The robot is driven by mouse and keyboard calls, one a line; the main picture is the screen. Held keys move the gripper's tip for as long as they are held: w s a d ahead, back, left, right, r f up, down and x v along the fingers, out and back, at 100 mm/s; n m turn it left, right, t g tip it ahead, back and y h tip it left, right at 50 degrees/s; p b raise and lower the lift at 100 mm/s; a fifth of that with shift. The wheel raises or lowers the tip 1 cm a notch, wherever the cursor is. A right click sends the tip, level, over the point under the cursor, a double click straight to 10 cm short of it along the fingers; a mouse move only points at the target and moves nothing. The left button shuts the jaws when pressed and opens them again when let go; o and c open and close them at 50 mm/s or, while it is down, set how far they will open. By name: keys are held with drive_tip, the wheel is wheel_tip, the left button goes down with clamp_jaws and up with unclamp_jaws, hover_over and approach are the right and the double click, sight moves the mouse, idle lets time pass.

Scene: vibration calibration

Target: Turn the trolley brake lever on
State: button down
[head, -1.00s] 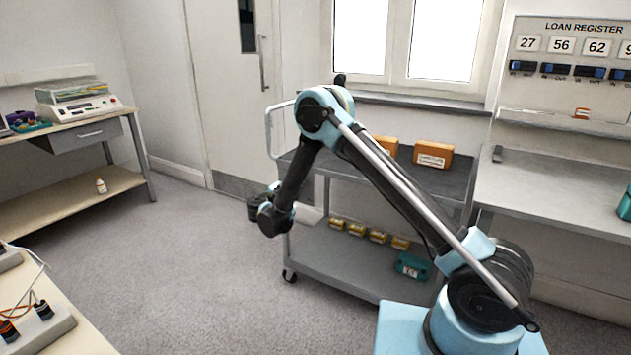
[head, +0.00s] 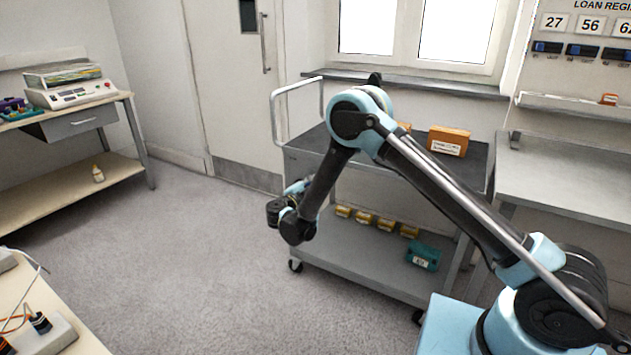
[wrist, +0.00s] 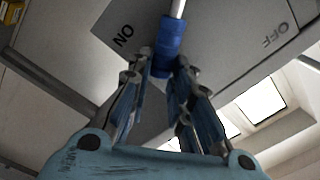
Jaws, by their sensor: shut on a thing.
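The trolley (head: 360,265) is grey, with a dark top shelf, a lower shelf and a white push handle (head: 297,84). In the wrist view, a brake lever with a blue grip (wrist: 168,38) on a metal rod hangs before a grey plate (wrist: 212,30) marked ON at left and OFF at right. The lever stands between the marks, nearer ON in the picture. My gripper (wrist: 162,70) has its fingers closed around the lower end of the blue grip. In the head view my gripper (head: 280,208) is at the trolley's left end; my arm's wrist hides the lever.
Orange boxes (head: 449,141) are on the trolley top. Several small yellow boxes (head: 364,219) and a teal box (head: 423,257) are on its lower shelf. A workbench (head: 555,175) stands at right. Benches stand at left and front left. The floor (head: 190,255) left of the trolley is clear.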

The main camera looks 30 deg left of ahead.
drive_tip(key=shift+w+d+f+m, duration=0.1)
drive_tip(key=shift+d+f+m, duration=0.1)
drive_tip(key=shift+d+m, duration=0.1)
drive_tip(key=c, duration=1.4)
unclamp_jaws()
drive_tip(key=shift+c, duration=0.2)
drive_tip(key=s, duration=1.2)
drive_tip(key=shift+a, duration=0.25)
